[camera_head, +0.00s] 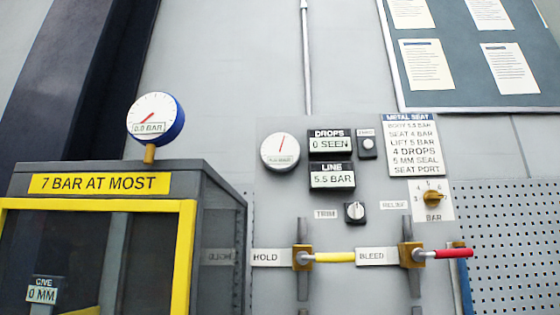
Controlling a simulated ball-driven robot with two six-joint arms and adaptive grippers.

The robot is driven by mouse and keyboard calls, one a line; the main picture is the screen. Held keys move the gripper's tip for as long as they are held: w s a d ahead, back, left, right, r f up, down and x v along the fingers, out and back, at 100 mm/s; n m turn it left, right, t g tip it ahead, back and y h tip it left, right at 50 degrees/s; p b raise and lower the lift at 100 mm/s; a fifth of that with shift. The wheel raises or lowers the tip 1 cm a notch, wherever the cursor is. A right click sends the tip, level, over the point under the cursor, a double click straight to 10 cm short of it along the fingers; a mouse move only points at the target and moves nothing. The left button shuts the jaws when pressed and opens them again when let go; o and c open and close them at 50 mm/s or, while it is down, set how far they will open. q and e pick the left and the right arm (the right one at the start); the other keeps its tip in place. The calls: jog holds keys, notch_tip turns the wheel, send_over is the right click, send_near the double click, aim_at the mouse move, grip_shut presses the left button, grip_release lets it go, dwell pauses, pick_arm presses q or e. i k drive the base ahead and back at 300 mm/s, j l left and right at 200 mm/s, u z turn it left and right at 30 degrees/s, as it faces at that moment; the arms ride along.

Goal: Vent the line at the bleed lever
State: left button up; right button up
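The bleed lever (450,254) has a red handle and sits on a brass valve block (411,254) at the lower right. Its handle points right, roughly level. A white BLEED label (377,256) is left of it. The hold lever (335,257) has a yellow handle, also pointing right, on a brass block (302,257) beside a HOLD label (266,257). The LINE display (332,176) reads 5.5 BAR. The DROPS display (330,144) reads 0 SEEN. Neither of my grippers shows in the head view.
A dark cabinet with a yellow-framed door (186,260) and a sign reading 7 BAR AT MOST stands at left, topped by a round gauge (155,119) reading 0.0 BAR. A metal seat card (411,147), selector knob (433,196) and trim knob (355,211) are on the panel.

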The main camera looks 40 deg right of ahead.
aim_at(418, 254)
jog(key=z, duration=2.3)
